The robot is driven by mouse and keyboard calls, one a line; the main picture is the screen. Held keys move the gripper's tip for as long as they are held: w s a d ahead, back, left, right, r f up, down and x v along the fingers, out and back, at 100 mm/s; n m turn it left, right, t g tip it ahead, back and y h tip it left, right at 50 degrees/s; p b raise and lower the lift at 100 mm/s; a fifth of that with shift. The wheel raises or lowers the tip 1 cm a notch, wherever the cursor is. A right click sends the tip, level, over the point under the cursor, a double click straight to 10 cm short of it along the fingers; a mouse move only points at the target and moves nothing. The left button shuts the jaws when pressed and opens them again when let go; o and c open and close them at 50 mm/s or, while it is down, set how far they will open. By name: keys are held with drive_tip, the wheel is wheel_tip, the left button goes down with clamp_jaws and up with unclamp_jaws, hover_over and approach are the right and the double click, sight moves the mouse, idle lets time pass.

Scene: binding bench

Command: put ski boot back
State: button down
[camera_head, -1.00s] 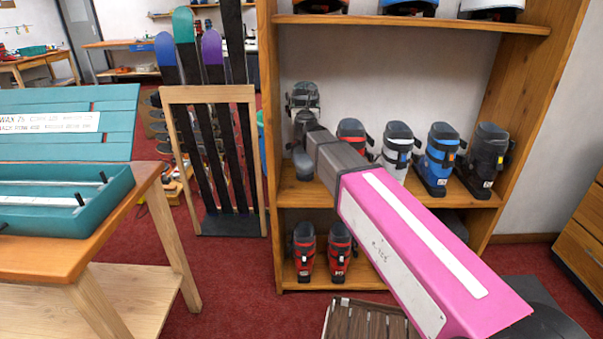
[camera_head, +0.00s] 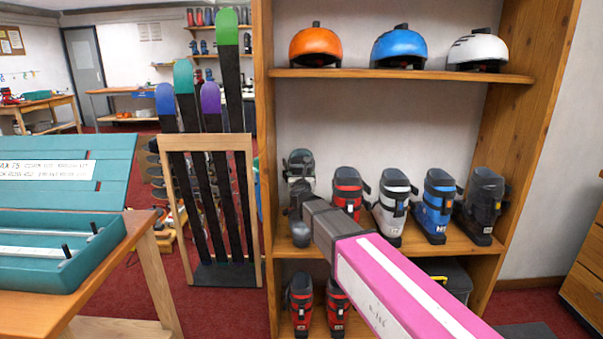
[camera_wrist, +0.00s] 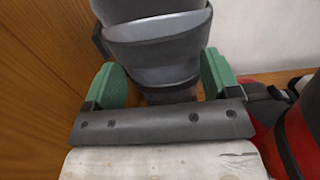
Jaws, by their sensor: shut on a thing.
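A grey ski boot (camera_wrist: 158,50) is between the two green fingers of my gripper (camera_wrist: 161,75) in the wrist view, and the gripper is shut on it. In the head view the boot (camera_head: 301,233) shows at the left end of the rack's middle shelf (camera_head: 410,240), left of the red boot. It looks upright. My arm hides part of the boot and the shelf, so I cannot tell whether its sole touches the board.
Red (camera_head: 346,192), white (camera_head: 392,205), blue (camera_head: 435,205) and dark (camera_head: 482,205) boots stand to the right. Helmets (camera_head: 398,47) sit above. Red boots (camera_head: 302,305) and a dark case (camera_head: 445,275) are below. The wooden side wall (camera_wrist: 35,90) is close on the left.

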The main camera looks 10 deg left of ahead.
drive_tip(key=shift+f, duration=0.9)
unclamp_jaws()
drive_tip(key=shift+f, duration=0.1)
drive_tip(key=v, duration=1.2)
drive_tip(key=shift+s, duration=0.1)
